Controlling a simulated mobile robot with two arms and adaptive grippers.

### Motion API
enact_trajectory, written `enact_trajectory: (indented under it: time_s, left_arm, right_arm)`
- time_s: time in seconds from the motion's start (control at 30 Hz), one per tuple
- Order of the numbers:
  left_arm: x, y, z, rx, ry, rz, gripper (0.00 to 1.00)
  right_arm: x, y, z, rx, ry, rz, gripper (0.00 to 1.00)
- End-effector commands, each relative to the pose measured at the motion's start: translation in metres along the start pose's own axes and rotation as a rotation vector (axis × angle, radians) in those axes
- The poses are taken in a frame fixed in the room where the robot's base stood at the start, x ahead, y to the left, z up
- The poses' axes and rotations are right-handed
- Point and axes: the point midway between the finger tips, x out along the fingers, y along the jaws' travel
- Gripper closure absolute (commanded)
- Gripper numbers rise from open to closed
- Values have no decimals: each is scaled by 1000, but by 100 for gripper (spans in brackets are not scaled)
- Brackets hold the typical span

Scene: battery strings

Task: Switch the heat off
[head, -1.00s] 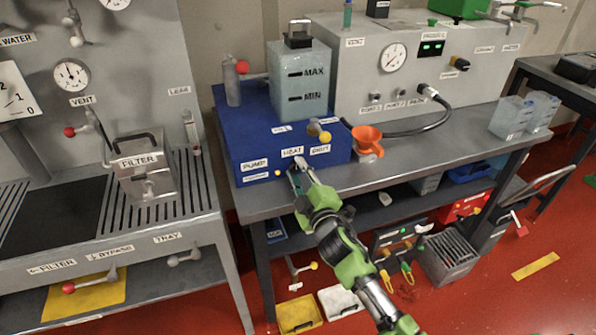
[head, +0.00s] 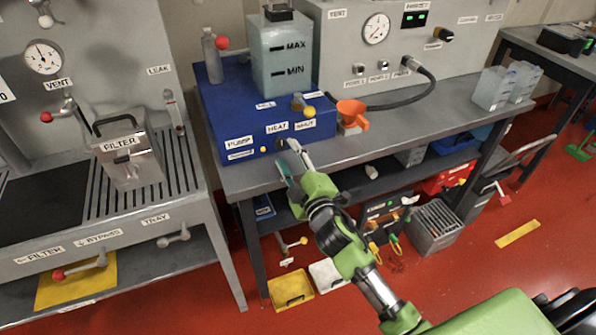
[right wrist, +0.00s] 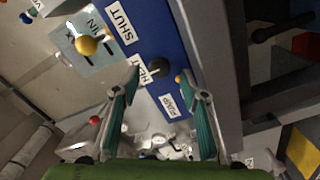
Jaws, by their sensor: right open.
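The blue unit (head: 225,110) on the bench has a HEAT label (head: 277,127) on its front, between the PUMP and SHUT labels. A small dark knob (head: 281,144) sits just under the HEAT label, partly hidden by a fingertip. In the right wrist view the dark round knob (right wrist: 157,68) lies ahead between the fingertips; its setting cannot be read. My right gripper (head: 289,160) is open and empty, in front of the blue unit, its fingers apart near the knob. It also shows in the right wrist view (right wrist: 160,88). My left gripper is not in view.
A yellow-ended handle (head: 304,107) sticks out above the SHUT label. A clear tank (head: 283,50) stands on top. A small orange lamp (head: 263,150) is left of the knob.

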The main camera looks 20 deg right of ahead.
Motion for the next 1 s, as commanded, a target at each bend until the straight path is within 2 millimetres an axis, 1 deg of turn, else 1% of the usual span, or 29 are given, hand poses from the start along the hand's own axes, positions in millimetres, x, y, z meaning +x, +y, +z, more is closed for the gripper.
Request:
enact_trajectory:
  time_s: [0.03, 0.2, 0.3, 0.4, 0.57, 1.0]
  left_arm:
    - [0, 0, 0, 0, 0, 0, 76]
    - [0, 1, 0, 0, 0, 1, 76]
    - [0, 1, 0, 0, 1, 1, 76]
    - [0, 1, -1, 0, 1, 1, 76]
    - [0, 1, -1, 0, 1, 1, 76]
    - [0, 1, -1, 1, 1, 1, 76]
  right_arm:
    - [-13, -1, 1, 0, -2, -2, 60]
    - [-47, -1, 0, 0, -1, -3, 60]
    - [-61, -1, 0, 0, -2, -1, 60]
    - [-70, 0, 0, 0, -2, -1, 60]
    - [-76, 0, 0, -1, -1, 0, 60]
    - [-76, 0, 0, -1, -1, -1, 60]
